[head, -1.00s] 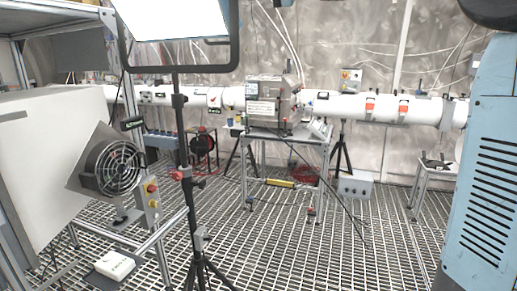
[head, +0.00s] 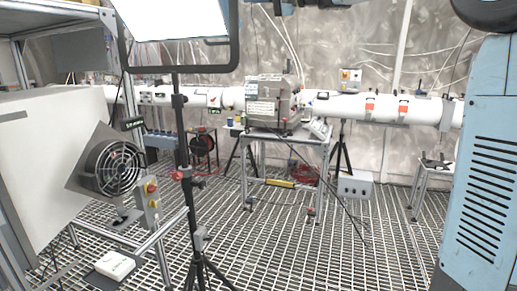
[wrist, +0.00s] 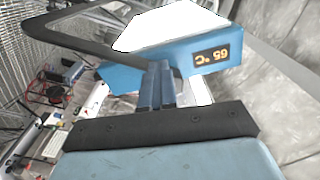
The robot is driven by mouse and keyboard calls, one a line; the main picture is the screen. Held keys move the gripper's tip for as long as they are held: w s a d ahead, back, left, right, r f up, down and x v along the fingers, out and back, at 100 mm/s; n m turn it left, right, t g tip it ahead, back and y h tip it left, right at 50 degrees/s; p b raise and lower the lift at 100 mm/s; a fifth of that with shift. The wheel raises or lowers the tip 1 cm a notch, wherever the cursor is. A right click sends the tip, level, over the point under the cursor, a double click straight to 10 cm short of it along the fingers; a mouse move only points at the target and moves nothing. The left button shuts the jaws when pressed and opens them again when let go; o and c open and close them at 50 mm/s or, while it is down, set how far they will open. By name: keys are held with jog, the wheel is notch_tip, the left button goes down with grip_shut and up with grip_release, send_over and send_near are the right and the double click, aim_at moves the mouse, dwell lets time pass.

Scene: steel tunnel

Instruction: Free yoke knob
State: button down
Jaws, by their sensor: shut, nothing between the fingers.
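The lamp (head: 180,25) has a bright white panel in a dark yoke frame (head: 236,45) on a black tripod stand (head: 181,130) in the head view. In the wrist view, the lamp's blue housing (wrist: 188,78) carries a lit display (wrist: 218,56) reading 65 °C upside down. The dark yoke bar (wrist: 100,49) curves from the left towards my fingers. My gripper (wrist: 157,70) is shut and empty, its fingertips in front of the yoke bar and housing. I cannot tell whether they touch. I cannot make out the yoke knob; the fingers may hide it.
A fan unit (head: 115,168) and white cabinet (head: 55,150) stand at left. A steel table (head: 285,135) bears a grey machine (head: 270,100) before a long white pipe (head: 335,105). A grey box (head: 355,186) sits at right. Much grated floor (head: 330,245) is free.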

jog(key=shift+a+f, duration=0.55)
jog(key=shift+f, duration=0.25)
jog(key=v, duration=0.6)
jog(key=shift+r, duration=0.2)
jog(key=shift+w+d, duration=0.1)
jog(key=s+d+f+h, duration=0.5)
jog(key=s+f, duration=0.5)
jog(key=f, duration=0.3)
jog(key=s+d+f+m+h, duration=0.1)
jog(key=s+d+f+h, duration=0.5)
jog(key=f, duration=0.7)
jog(key=s+d+f+m+h, duration=0.1)
jog(key=s+d+f+h, duration=0.5)
jog(key=s+f, duration=0.7)
jog(key=shift+s+d+g, duration=0.3)
jog(key=shift+s+d, duration=0.5)
jog(key=shift+d, duration=0.4)
